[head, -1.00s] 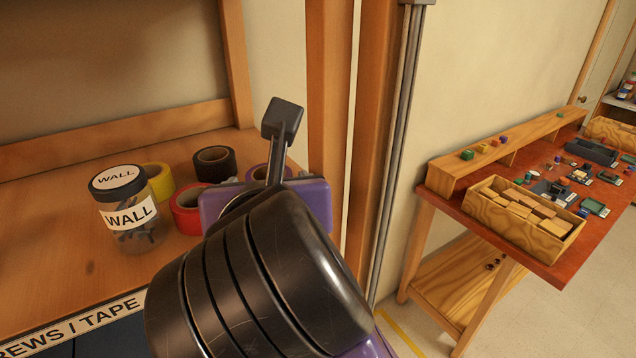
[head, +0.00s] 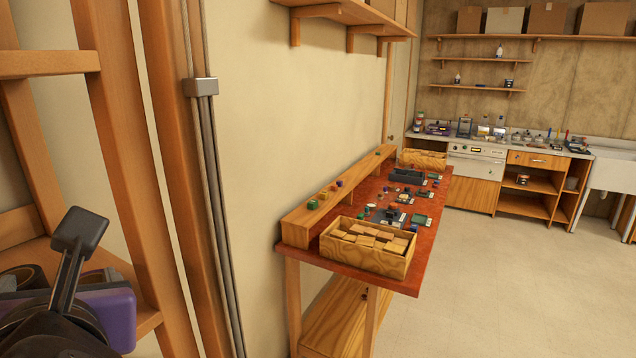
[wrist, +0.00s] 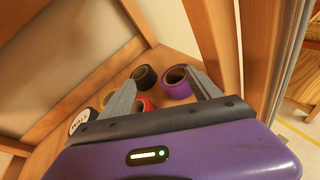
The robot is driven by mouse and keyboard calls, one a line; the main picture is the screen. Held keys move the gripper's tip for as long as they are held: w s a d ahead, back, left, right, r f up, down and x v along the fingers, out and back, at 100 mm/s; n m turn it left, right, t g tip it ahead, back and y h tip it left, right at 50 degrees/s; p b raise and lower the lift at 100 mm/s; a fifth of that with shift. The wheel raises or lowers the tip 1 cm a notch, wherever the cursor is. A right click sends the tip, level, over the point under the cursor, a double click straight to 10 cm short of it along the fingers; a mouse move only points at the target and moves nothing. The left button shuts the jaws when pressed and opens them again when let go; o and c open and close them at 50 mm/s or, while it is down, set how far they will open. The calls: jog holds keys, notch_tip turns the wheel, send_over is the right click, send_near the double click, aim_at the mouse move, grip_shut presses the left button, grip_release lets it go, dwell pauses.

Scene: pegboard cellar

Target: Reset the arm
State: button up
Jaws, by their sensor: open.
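My gripper shows in the wrist view (wrist: 165,98) with its two grey fingers spread apart and nothing between them. It points toward the wooden shelf, with the tape rolls beyond the fingers.
In the wrist view a purple tape roll (wrist: 176,85), a black roll (wrist: 145,76), yellow and red rolls and a jar lid (wrist: 80,121) are near the fingers. Wooden posts (head: 130,150) stand close right. A red-topped workbench (head: 425,235) holds a wooden box (head: 365,262). Floor beyond is clear.

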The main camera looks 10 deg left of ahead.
notch_tip(320, 180, up, 5)
jog(key=m+y, duration=0.3)
jog(key=m, duration=0.1)
jog(key=w+d+f+m+t+h+b, duration=0.15)
jog(key=d+f+m+t, duration=0.35)
jog(key=d+f+m, duration=0.6)
jog(key=d+f+m+t+h+b, duration=0.2)
jog(key=d+f+m+t, duration=0.35)
jog(key=d+m, duration=0.95)
jog(key=s+d+f+m+h+b, duration=0.2)
jog(key=s+d+f+m+h, duration=0.65)
jog(key=d+f, duration=0.6)
jog(key=s+d+f+m+g, duration=0.1)
jog(key=s+d+f, duration=0.2)
jog(key=s+f, duration=0.1)
jog(key=s+d+f+m+g+h+b, duration=0.1)
jog(key=s+d+f+g, duration=0.1)
jog(key=s, duration=0.5)
jog(key=s+d+f+m+g+b, duration=0.1)
jog(key=s+d+f+g, duration=0.1)
jog(key=s+f, duration=0.3)
jog(key=shift+s+d+f+m+h, duration=0.35)
jog(key=shift+d+f+h, duration=0.1)
jog(key=shift+d, duration=0.45)
jog(key=shift+g, duration=0.25)
jog(key=shift+c, duration=0.4)
